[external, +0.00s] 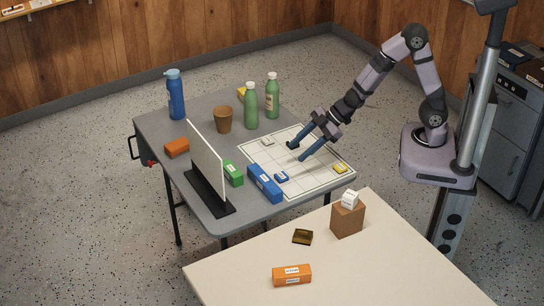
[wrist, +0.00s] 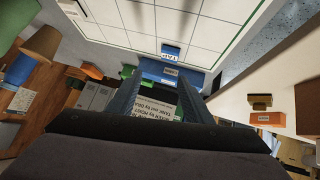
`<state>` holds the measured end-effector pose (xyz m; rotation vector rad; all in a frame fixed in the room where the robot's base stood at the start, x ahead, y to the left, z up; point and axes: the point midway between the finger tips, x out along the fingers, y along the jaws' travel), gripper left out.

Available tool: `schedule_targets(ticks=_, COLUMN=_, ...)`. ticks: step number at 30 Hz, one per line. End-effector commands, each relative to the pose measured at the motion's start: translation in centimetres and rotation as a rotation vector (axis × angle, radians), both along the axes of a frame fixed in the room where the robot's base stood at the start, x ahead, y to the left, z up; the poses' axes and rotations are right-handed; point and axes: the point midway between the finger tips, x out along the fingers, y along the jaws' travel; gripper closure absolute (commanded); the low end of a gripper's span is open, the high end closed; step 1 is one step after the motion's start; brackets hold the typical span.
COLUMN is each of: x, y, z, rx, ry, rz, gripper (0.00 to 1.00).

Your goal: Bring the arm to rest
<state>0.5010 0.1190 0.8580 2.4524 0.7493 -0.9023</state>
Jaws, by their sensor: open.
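My arm reaches from its base at the right over the grey folding table (external: 150,128). My gripper (external: 298,152) is open and empty, its two blue fingers apart above a white gridded mat (external: 310,178). In the wrist view the fingers of my gripper (wrist: 158,88) show as dark bars with nothing held between them. A small white block (external: 267,141), a small blue block (external: 281,177) and a yellow block (external: 340,169) lie on the mat. The blue block (wrist: 171,51) also shows in the wrist view.
A long blue box (external: 262,184), green box (external: 233,174) and upright white panel (external: 204,150) stand left of the mat. Green bottles (external: 251,106), a brown cup (external: 223,119) and blue bottle (external: 176,97) stand behind. A cream table (external: 235,268) in front holds a brown box (external: 347,219).

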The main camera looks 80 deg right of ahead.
Motion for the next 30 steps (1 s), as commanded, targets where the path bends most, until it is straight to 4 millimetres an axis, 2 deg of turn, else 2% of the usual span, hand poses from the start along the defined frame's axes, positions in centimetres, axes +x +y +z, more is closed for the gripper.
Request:
schedule_targets(ticks=1, x=-0.5, y=-2.5, z=1.7, rx=-0.040, ry=0.039, rz=-0.088, gripper=0.54)
schedule_targets(ticks=4, x=-2.9, y=-7.2, z=2.8, rx=-0.105, ry=0.151, rz=-0.261, gripper=0.54)
schedule_targets(ticks=6, x=-5.4, y=-9.7, z=3.5, rx=-0.134, ry=0.246, rz=-0.371, gripper=0.54)
schedule_targets(ticks=10, x=-10.9, y=-12.6, z=4.9, rx=-0.154, ry=0.436, rz=-0.533, gripper=0.54)
schedule_targets(ticks=15, x=-17.4, y=-13.0, z=6.5, rx=-0.131, ry=0.658, rz=-0.656, gripper=0.54)
schedule_targets(ticks=18, x=-19.9, y=-12.6, z=7.3, rx=-0.111, ry=0.747, rz=-0.688, gripper=0.54)
schedule_targets(ticks=23, x=-21.9, y=-12.0, z=7.8, rx=-0.093, ry=0.821, rz=-0.709, gripper=0.54)
schedule_targets(ticks=30, x=-22.2, y=-11.9, z=7.8, rx=-0.090, ry=0.832, rz=-0.710, gripper=0.54)
